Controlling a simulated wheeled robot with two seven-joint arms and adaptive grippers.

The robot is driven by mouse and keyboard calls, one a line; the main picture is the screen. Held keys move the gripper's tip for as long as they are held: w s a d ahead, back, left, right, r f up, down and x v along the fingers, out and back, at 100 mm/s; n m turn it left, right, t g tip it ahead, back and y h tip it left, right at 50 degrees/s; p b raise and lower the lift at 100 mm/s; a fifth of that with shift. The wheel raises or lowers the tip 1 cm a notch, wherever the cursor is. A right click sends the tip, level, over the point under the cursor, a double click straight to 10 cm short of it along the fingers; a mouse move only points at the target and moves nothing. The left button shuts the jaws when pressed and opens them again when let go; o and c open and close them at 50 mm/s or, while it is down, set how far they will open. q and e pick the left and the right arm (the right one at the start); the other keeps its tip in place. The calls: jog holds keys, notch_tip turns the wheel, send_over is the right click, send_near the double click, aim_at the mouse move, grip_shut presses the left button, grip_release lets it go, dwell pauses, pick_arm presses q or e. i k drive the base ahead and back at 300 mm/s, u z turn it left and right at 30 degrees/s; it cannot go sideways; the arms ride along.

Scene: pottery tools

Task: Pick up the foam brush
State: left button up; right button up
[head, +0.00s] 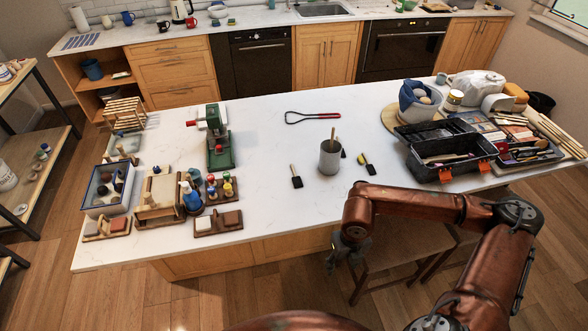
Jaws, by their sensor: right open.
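A small brush with a black head and a light handle (296,179) lies on the white island worktop, left of a grey cup; it looks like a foam brush. The grey cup (330,160) stands upright with a wooden handle sticking out. Right of the cup lies another small black and yellow tool (369,166), too small to identify surely. My right gripper (345,262) is open and empty, pointing down in front of the island's near edge, apart from the brushes. My left gripper is out of view.
A red-handled wire loop tool (313,117) lies behind the cup. A black toolbox (447,152) stands at the right. A green and white device (218,138) and wooden trays stand at the left. The worktop around the cup is mostly clear. A stool (400,245) stands below my right arm.

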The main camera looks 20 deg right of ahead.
aim_at(296, 181)
jog(key=i, duration=1.45)
